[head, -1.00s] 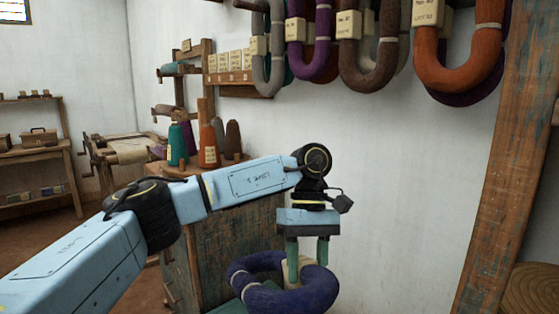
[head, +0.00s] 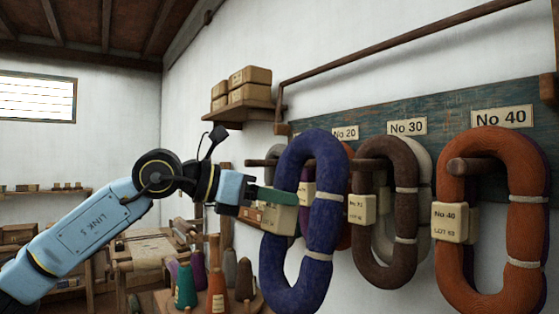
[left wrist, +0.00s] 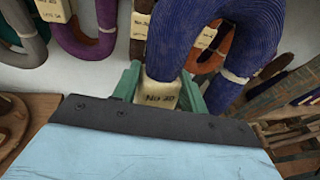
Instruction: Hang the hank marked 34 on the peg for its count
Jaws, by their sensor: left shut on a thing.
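My left gripper (head: 272,196) is shut on the cream tag block of a dark blue hank (head: 322,215), which hangs upright in front of the rack. The peg board (head: 450,107) has plates No 20 (head: 345,133), No 30 (head: 407,126) and No 40 (head: 502,117). A brown hank (head: 405,210) hangs below No 30. An orange hank (head: 525,215) tagged No 40 hangs on the peg (head: 483,167) below No 40. The blue hank hides part of the rack. My right gripper is not in view.
Purple and orange hanks hang partly hidden behind the blue one. A shelf with boxes (head: 240,110) is on the wall, left of the board. Cones of yarn (head: 217,290) stand on a table below. A rail (head: 400,42) runs above the board.

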